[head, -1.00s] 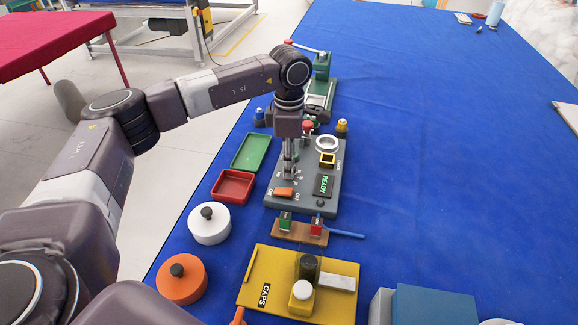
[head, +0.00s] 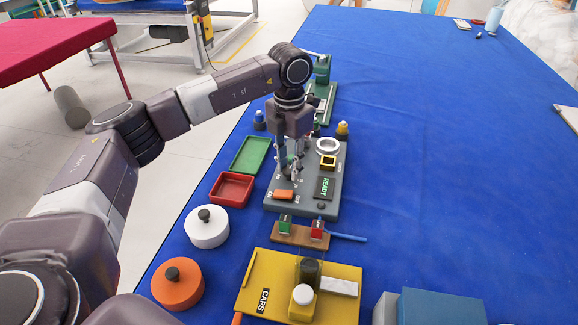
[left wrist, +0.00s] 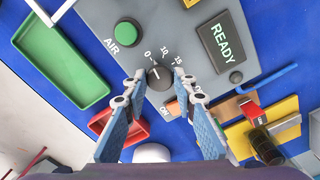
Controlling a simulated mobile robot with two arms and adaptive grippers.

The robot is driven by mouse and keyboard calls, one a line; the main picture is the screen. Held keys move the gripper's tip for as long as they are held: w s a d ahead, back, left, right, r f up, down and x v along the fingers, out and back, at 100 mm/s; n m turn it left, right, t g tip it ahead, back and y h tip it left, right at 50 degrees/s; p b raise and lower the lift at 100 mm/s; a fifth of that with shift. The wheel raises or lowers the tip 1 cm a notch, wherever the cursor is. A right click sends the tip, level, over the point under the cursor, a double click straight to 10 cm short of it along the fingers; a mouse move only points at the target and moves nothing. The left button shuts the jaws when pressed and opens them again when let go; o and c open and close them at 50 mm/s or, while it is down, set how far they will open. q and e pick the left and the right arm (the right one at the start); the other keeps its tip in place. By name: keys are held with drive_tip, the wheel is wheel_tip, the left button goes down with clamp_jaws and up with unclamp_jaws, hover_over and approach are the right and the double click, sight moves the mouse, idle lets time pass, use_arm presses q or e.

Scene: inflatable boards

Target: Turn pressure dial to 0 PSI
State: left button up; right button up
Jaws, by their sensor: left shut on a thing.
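The grey control panel (head: 330,160) lies on the blue table, with a dark pressure dial (left wrist: 160,78) near its left side. In the left wrist view the dial has a scale marked 0, 10 and 15 around it, and a short white mark on it lies toward the 0 side. My left gripper (head: 290,175) points down over the panel. In the left wrist view (left wrist: 160,84) its two fingertips are on either side of the dial, shut on it. My right gripper is not in view.
A green AIR button (left wrist: 126,33), a READY display (head: 324,187) and an orange switch (head: 283,194) are on the panel near the dial. Green (head: 250,153) and red (head: 231,188) trays lie to the left. The table's right side is mostly clear.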

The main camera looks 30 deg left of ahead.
sight(290, 169)
use_arm(q)
drive_tip(key=shift+w+r+n, duration=0.1)
drive_tip(key=shift+r+n, duration=0.05)
drive_tip(key=shift+n, duration=0.55)
drive_tip(key=o, duration=1.2)
drive_tip(key=shift+c, duration=0.2)
wheel_tip(290, 169, up, 12)
